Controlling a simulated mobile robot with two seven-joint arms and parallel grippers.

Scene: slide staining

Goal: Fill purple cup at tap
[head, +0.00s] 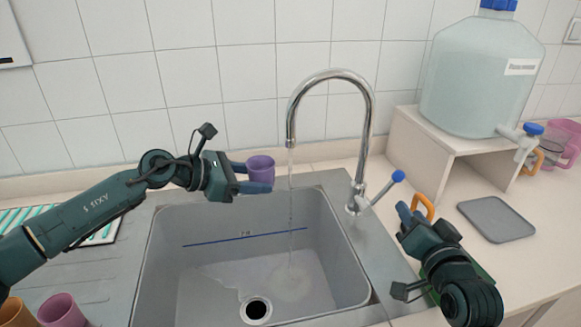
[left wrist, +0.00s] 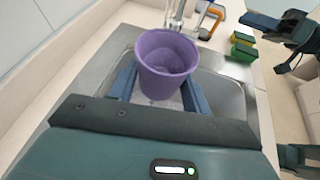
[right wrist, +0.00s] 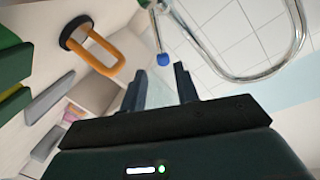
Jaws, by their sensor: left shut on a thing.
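The purple cup (head: 261,167) is upright between the fingers of my left gripper (head: 253,178), which is shut on it. The left wrist view also shows the cup (left wrist: 166,62), its inside appearing empty. The chrome tap (head: 367,120) arches over the sink, and a thin stream of water (head: 290,200) falls from its spout. The cup is just left of the stream in the head view, apart from it. The tap's lever has a blue knob (head: 398,176). My right gripper (head: 408,212) is below the knob in the head view, open and empty; the knob (right wrist: 164,59) shows beyond its fingertips.
The grey sink (head: 190,290) has a drain (head: 256,309). An orange handle (head: 424,204) is close to my right gripper. A water jug (head: 480,80) and a grey mat (head: 495,219) are at right.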

